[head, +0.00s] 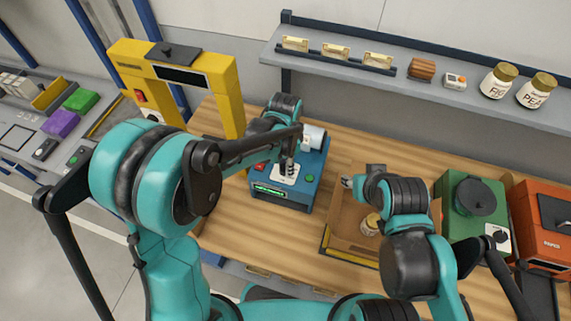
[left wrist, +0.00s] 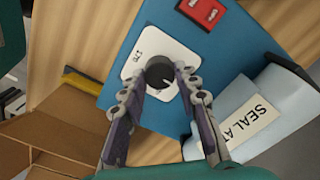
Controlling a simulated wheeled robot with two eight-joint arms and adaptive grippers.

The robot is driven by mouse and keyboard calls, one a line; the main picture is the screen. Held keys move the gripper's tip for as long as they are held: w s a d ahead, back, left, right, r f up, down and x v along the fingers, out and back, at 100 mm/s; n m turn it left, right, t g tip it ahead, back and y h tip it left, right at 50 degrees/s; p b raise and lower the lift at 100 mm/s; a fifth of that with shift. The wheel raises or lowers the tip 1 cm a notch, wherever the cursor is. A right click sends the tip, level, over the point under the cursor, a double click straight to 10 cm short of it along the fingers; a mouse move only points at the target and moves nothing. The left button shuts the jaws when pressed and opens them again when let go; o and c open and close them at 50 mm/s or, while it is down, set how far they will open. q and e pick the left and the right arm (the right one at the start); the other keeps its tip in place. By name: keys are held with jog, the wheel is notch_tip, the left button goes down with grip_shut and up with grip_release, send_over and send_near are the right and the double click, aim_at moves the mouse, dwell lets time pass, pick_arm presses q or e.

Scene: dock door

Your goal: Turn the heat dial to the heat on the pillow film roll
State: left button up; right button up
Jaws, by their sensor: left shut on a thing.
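The blue machine (head: 293,199) stands on the wooden bench. Its heat dial is a black knob (left wrist: 159,74) on a white plate (left wrist: 148,62) in the left wrist view. My left gripper (left wrist: 166,80) has its two fingers on either side of the knob, shut on it. In the head view my left gripper (head: 291,166) comes down over the white plate and hides the knob. The white film roll (head: 313,134) sits at the back of the machine. Its label (left wrist: 251,114) reads "SEAL AT"; the rest is cut off. My right gripper (head: 350,182) is over an open cardboard box, its fingers unclear.
A green machine (head: 464,206) and an orange one (head: 541,223) stand at the right. A yellow frame (head: 232,97) rises at the left. A shelf (head: 410,85) with jars runs behind. Bare bench lies in front of the blue machine.

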pick_arm(q)
jog(key=shift+a+m, duration=0.1)
jog(key=shift+m, duration=0.2)
jog(key=shift+m+b, duration=0.55)
jog(key=shift+m, duration=0.35)
jog(key=m+b, duration=0.1)
jog(key=m, duration=0.2)
jog(key=shift+m, duration=0.4)
jog(key=m+b, duration=0.1)
jog(key=m, duration=0.4)
jog(key=shift+m, duration=0.3)
jog(key=o, duration=1.2)
jog(key=shift+a, duration=0.1)
jog(key=shift+c, duration=0.2)
